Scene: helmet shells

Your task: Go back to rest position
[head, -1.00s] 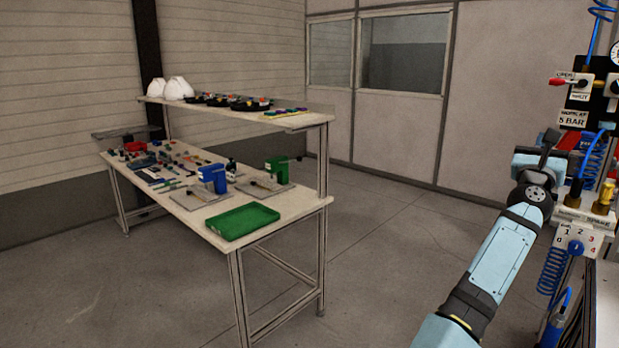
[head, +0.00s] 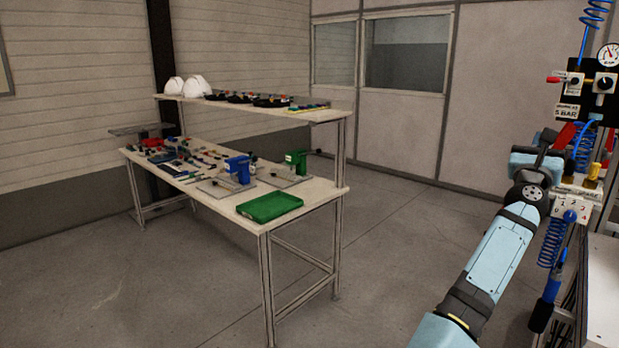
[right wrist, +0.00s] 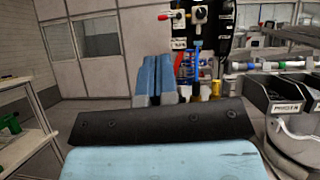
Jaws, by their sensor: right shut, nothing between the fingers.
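My right arm reaches up from the lower right of the head view, and its gripper (head: 548,150) is near the pneumatic panel at the right edge. In the right wrist view the two light blue fingers (right wrist: 154,80) lie side by side, shut with nothing between them. They point toward the panel (right wrist: 195,30). In the head view the gripper overlaps the panel's lower fittings, and I cannot tell whether it touches them. My left gripper is not in view.
A workbench (head: 318,202) with a raised shelf stands left of centre, holding a green tray (head: 269,207), blue and green fixtures and small parts. White helmet shells (head: 188,86) sit on its shelf. Dark bins (right wrist: 285,100) are at the right in the wrist view. The floor between bench and panel is clear.

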